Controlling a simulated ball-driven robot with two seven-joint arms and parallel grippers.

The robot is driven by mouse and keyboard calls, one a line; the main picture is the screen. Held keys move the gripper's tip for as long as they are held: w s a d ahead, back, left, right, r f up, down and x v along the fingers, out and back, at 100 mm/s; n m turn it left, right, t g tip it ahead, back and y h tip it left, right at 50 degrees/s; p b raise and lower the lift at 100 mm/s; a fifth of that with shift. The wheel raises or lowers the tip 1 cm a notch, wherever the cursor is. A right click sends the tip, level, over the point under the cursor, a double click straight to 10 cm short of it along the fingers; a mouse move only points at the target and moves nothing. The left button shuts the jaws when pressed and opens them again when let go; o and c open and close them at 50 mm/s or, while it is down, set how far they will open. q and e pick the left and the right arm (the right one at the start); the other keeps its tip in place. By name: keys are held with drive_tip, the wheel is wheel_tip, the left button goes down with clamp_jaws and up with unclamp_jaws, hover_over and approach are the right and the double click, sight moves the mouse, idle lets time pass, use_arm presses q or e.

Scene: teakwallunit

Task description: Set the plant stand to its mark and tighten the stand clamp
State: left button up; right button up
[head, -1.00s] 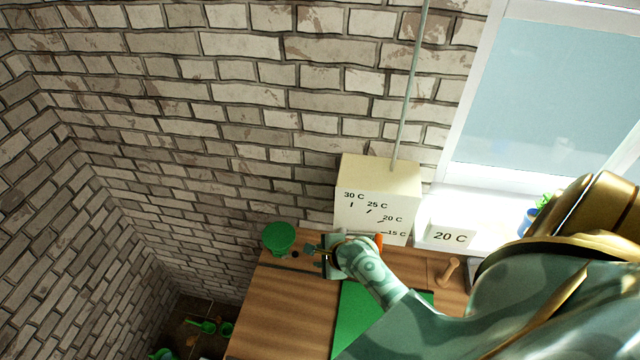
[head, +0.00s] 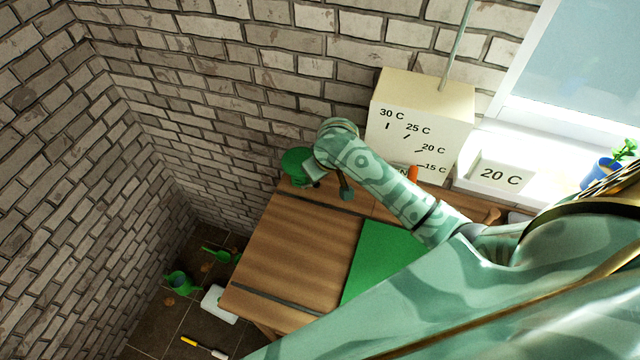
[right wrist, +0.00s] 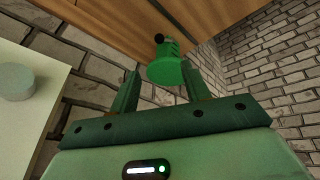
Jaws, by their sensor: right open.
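A round green stand (head: 296,165), which I take to be the plant stand, is at the back left corner of the wooden table. My arm partly covers it in the head view. In the right wrist view the green stand (right wrist: 165,70) shows a round disc, with a dark knob (right wrist: 159,38) beyond it that may be the clamp. My right gripper (right wrist: 160,76) is open, its fingers on either side of the disc in that picture. I cannot tell whether they touch it. No mark can be made out. My left gripper is not in view.
A cream box (head: 420,115) with a temperature scale and orange pointer (head: 412,174) stands right of the gripper. A 20 C sign (head: 500,177) and blue plant pot (head: 601,173) are near the window. A green mat (head: 385,260) lies on the table (head: 300,245). Brick walls stand close behind.

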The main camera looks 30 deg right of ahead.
sight(316, 185)
drive_tip(key=b+x, duration=0.6)
drive_tip(key=x, duration=0.9)
drive_tip(key=shift+w+d+f+b, duration=0.1)
drive_tip(key=shift+w+f+b, duration=0.3)
drive_tip(key=shift+f, duration=0.2)
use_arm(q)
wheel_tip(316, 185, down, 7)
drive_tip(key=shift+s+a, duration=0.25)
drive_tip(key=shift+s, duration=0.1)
use_arm(e)
drive_tip(key=shift+s, duration=0.1)
